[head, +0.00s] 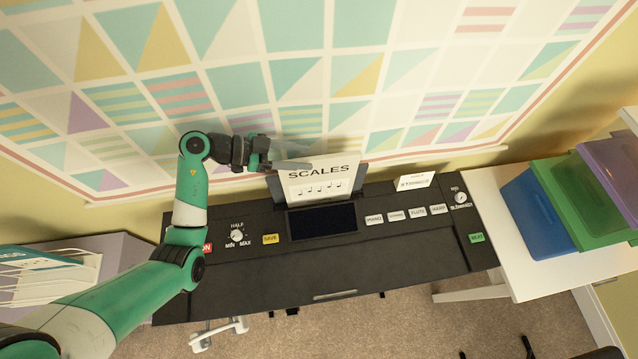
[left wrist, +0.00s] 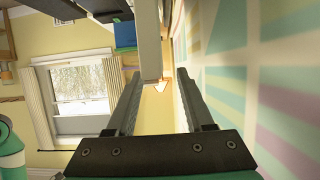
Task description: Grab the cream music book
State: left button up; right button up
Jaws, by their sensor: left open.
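The cream music book (head: 316,186), with "SCALES" printed on its cover, stands upright against the dark music rest (head: 275,189) of the black keyboard. A pale upright strip, which looks like the book's edge (left wrist: 149,45), shows between and beyond the fingertips. I cannot tell whether they touch it. My right gripper is not in view.
The black keyboard (head: 330,265) has knobs, labelled buttons and a dark screen. A white card (head: 414,181) stands at its back right. Blue, green and purple bins (head: 538,212) stand on a white table at right. A patterned wall (head: 300,60) is close behind the gripper.

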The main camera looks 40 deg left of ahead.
aim_at(313, 158)
pick_arm(q)
jog(key=shift+w+d+f, duration=0.15)
jog(key=shift+d, duration=0.05)
jog(key=b+x, duration=0.2)
jog(key=x, duration=0.2)
jog(key=shift+w+d+f, duration=0.1)
jog(key=shift+w+d, duration=0.1)
jog(key=shift+d, duration=0.1)
grip_shut()
dwell(0.9)
